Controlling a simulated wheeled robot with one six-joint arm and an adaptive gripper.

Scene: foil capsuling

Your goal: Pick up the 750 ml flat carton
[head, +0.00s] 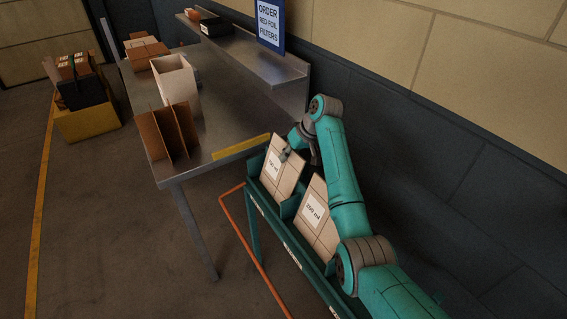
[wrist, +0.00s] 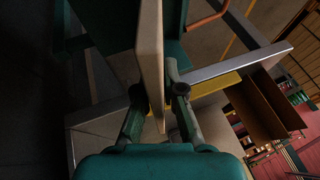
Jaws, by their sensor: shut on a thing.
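The 750 ml flat carton (head: 281,168) is a pale tan flat carton with a white label. It stands tilted in the far slot of the green rack (head: 288,206). My gripper (head: 289,153) is at its upper edge. In the wrist view the carton (wrist: 150,60) is seen edge-on between the two fingers of my gripper (wrist: 157,98), which are shut on it. The lower part of the carton is hidden by the rack. A second flat carton (head: 314,214), labelled 200 ml or similar, leans in the nearer slot, partly behind my arm.
A steel table (head: 225,120) stands beyond the rack, with brown dividers (head: 168,132), a white open box (head: 176,82) and a yellow strip (head: 241,147). A shelf (head: 255,62) with a blue sign (head: 271,22) runs along the wall. An orange rail (head: 243,225) edges the rack.

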